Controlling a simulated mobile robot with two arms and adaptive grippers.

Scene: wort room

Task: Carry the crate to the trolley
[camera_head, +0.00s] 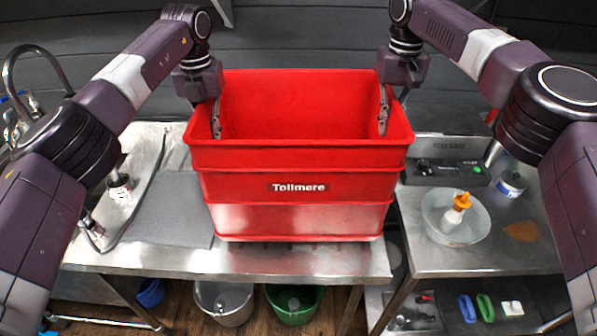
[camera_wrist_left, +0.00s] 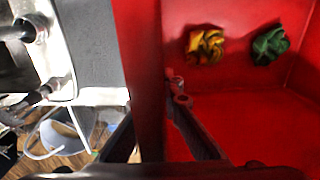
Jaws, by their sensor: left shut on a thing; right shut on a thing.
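The red crate (camera_head: 297,220), marked "Tollmere", is upright over the steel bench in the middle of the head view. I cannot tell whether its base touches the bench. My left gripper (camera_head: 207,118) is shut on its left wall, one finger inside. My right gripper (camera_head: 391,112) is shut on its right wall, one finger inside; its outer finger is mostly hidden. In the left wrist view, a yellow bundle (camera_wrist_left: 205,45) and a green bundle (camera_wrist_left: 269,46) lie inside the crate (camera_wrist_left: 235,110). I cannot make out a trolley for certain.
The steel bench (camera_head: 240,262) has a sink and tap (camera_head: 38,55) at left. A right-hand steel surface (camera_head: 480,262) holds a glass bowl with an orange-topped bottle (camera_head: 458,208) and a dark device (camera_head: 445,172). A grey bucket (camera_head: 224,302) and green bucket (camera_head: 294,305) stand below.

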